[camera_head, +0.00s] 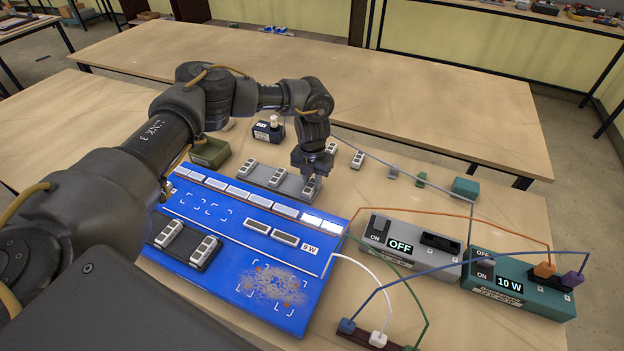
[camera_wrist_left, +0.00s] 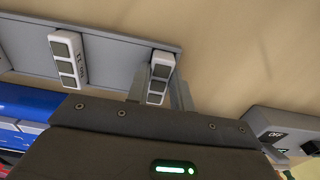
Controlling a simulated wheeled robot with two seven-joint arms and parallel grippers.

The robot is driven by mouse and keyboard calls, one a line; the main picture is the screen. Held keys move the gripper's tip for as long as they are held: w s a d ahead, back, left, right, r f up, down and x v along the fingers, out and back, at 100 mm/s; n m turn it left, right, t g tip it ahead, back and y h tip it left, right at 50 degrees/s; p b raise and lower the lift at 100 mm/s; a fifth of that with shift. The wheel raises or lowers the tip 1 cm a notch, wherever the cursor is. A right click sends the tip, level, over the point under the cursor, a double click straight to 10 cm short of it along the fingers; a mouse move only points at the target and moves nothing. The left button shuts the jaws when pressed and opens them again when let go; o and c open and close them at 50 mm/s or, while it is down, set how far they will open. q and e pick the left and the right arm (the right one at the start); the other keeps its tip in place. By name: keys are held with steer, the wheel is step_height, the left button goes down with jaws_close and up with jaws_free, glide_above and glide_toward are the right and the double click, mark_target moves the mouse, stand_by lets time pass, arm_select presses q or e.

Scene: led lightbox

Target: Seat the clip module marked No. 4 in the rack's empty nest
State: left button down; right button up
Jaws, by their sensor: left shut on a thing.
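My left gripper (camera_head: 311,178) is shut on a small white clip module with grey windows (camera_wrist_left: 158,80), at the right end of the long grey rack (camera_head: 228,171). The wrist view shows the module upright between the fingers; whether it is clear of the rack I cannot tell. Another module (camera_wrist_left: 68,58) stands in the rack to its left, and one more (camera_head: 250,165) shows farther left in the head view. A dark rack (camera_head: 196,262) on the blue board holds two similar modules. I cannot read a No. 4 on any module. My right gripper is not in view.
The blue board (camera_head: 225,258) has lit tiles (camera_head: 312,220) and a speckled patch. A grey switch box (camera_head: 410,250) and a teal box (camera_head: 520,285) with wires stand at right.

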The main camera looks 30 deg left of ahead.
arm_select(q)
steer(key=shift+f, duration=0.15)
steer(key=c, duration=1.1)
jaws_free()
steer(key=shift+c, duration=0.2)
steer(key=shift+r+p, duration=2.95)
steer(key=shift+r, duration=1.1)
